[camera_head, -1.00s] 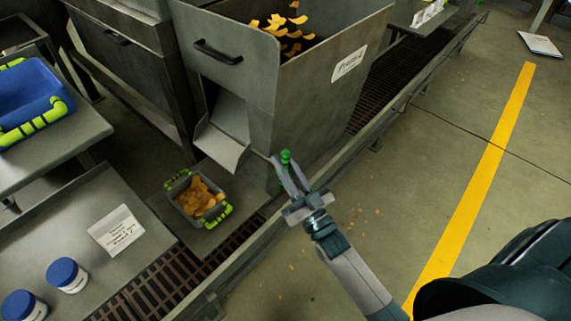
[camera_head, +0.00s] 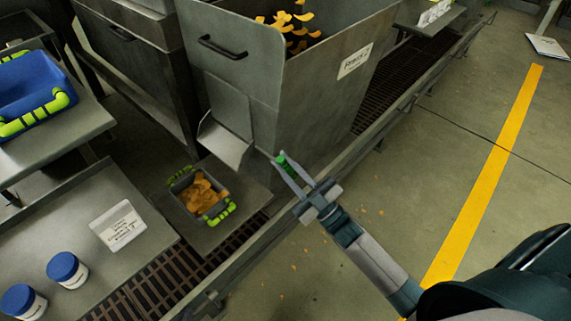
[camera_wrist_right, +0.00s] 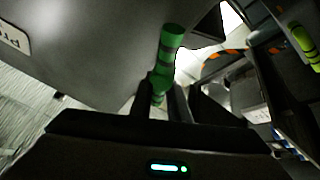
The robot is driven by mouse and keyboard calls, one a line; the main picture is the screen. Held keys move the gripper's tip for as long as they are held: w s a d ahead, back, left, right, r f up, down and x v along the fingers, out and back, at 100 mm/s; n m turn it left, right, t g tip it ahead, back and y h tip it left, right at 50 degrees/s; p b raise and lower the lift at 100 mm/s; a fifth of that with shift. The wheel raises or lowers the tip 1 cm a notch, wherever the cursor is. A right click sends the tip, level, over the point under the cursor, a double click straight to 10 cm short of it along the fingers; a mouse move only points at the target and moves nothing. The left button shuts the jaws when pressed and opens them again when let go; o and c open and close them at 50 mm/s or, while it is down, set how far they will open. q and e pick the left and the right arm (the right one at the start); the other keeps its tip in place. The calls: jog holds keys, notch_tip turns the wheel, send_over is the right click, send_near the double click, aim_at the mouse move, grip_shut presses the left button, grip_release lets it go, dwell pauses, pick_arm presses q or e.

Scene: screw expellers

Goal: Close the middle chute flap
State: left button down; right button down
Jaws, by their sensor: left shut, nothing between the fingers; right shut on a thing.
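The middle chute flap (camera_head: 225,142) is a grey metal plate sloping out from the low front of the press hopper (camera_head: 315,110). A green handle (camera_head: 286,166) is at the side of the hopper, to the right of the flap. My right gripper (camera_head: 289,170) is shut on this handle. In the right wrist view the green banded handle (camera_wrist_right: 170,42) stands up between the fingers (camera_wrist_right: 160,98), against the grey hopper wall. The link between handle and flap is hidden. My left gripper is not in view.
A small bin (camera_head: 224,212) with orange flakes stands below the flap. A blue crate (camera_head: 28,92) and blue-lidded jars (camera_head: 66,270) are on tables at left. A low rail (camera_head: 262,240) runs along the floor grate.

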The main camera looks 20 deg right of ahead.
jog(key=c, duration=1.7)
grip_release()
